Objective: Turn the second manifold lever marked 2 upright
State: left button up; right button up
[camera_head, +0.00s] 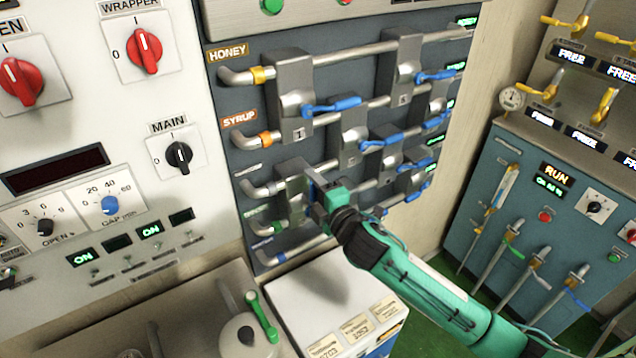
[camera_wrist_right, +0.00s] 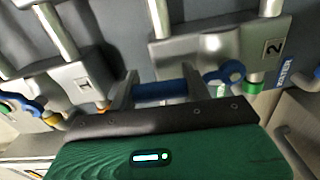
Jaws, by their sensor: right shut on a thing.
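The manifold block marked 2 (camera_wrist_right: 225,45) shows at the right of the right wrist view, its digit turned sideways. Its blue lever (camera_wrist_right: 160,90) runs from the ring on that block towards the block marked 1 (camera_wrist_right: 80,80). My right gripper (camera_wrist_right: 160,88) is shut on this lever, a finger on each side. In the head view, my right gripper (camera_head: 314,190) is at the lower-left manifold block, below the block marked 1 (camera_head: 295,100), and hides most of the lever. I cannot tell the lever's exact angle. My left gripper is out of view.
Other blue levers, such as the one on block 1 (camera_head: 332,106), stick out to the right close above my gripper. Pipes cross the dark panel. A teal cabinet (camera_head: 530,190) is at the right.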

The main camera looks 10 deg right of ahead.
jog(key=shift+s+a+n, duration=0.1)
jog(key=shift+a+n, duration=0.1)
jog(key=shift+n, duration=0.1)
dwell(0.4)
jog(key=o, duration=1.4)
jog(key=shift+b+v, duration=2.15)
jog(key=shift+v, duration=4.75)
